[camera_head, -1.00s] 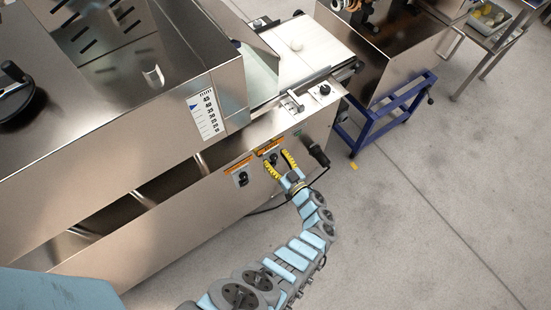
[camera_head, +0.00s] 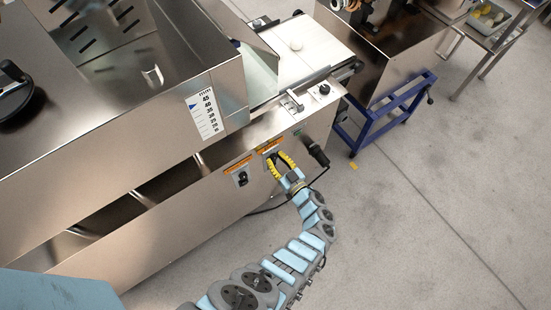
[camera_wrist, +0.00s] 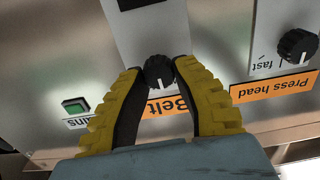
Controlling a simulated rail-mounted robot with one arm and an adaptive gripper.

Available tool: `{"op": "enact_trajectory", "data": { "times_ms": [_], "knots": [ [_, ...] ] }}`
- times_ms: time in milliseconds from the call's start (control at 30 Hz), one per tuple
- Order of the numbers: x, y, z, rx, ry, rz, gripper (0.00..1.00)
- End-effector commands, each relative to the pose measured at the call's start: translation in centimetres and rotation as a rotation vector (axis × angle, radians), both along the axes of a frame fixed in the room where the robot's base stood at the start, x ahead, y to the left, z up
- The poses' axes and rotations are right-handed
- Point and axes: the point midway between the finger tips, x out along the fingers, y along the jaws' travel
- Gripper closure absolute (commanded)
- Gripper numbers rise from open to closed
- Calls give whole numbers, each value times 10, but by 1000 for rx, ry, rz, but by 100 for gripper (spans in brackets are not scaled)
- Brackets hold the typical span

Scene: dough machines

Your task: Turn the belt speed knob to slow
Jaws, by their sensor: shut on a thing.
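My gripper (camera_wrist: 158,74) has two yellow ribbed fingers with dark inner pads. Their tips are shut on the knob from both sides. In the head view my gripper (camera_head: 279,156) reaches the panel from below, and its fingers mostly hide the knob.
The press head knob (camera_wrist: 298,45) sits apart, with a "fast" mark and an orange label (camera_wrist: 274,86). A green button (camera_wrist: 75,106) is on the panel's other side. The floor (camera_head: 420,190) to the right is clear.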

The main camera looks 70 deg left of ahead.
Motion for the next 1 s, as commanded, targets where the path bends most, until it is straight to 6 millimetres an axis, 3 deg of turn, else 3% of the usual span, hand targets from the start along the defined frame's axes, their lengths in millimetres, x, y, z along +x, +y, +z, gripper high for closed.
{"op": "enact_trajectory", "data": {
  "times_ms": [1000],
  "knots": [
    [-5,-1,-6,173,-806,4,100]
  ]
}}
